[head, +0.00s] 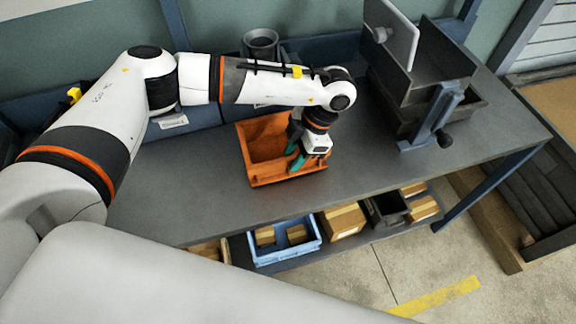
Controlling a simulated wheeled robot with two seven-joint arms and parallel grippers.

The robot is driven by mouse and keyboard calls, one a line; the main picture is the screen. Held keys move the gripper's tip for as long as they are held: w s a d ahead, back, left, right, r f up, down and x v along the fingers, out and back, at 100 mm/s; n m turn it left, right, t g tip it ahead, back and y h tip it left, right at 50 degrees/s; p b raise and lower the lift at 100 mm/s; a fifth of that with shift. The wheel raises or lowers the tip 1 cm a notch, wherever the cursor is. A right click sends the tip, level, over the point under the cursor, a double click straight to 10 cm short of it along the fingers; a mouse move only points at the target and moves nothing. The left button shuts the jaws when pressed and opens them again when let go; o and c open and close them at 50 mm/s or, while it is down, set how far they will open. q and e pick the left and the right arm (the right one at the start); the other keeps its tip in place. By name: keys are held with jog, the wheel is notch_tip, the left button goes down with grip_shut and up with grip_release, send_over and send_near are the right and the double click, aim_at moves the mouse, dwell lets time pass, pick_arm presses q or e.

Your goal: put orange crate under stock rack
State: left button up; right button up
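The orange crate (257,178) sits upright on the grey workbench, near its middle. Its visible interior looks empty. My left gripper (295,157) is over the right part of the crate, with its two green fingers angled down and left. The fingers look apart, with nothing seen between them. The gripper hides the crate's right part, and I cannot tell whether it touches the crate. A dark metal rack-like stand (432,78) with a blue post and side knob stands at the bench's right; it may be the stock rack. My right gripper is not in view.
The workbench (200,205) is clear left of the crate and between crate and stand. A dark cup-like part (261,42) is behind my arm. The lower shelf holds a blue bin (284,254), a cardboard box (342,220) and a dark bin (386,209).

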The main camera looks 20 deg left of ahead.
pick_arm(q)
jog(key=b+v, duration=0.1)
jog(key=v, duration=0.5)
jog(key=shift+w+d, duration=0.1)
jog(key=shift+d, duration=0.05)
jog(key=shift+d+r+b, duration=0.15)
jog(key=shift+r+b, duration=0.15)
jog(key=shift+r, duration=0.25)
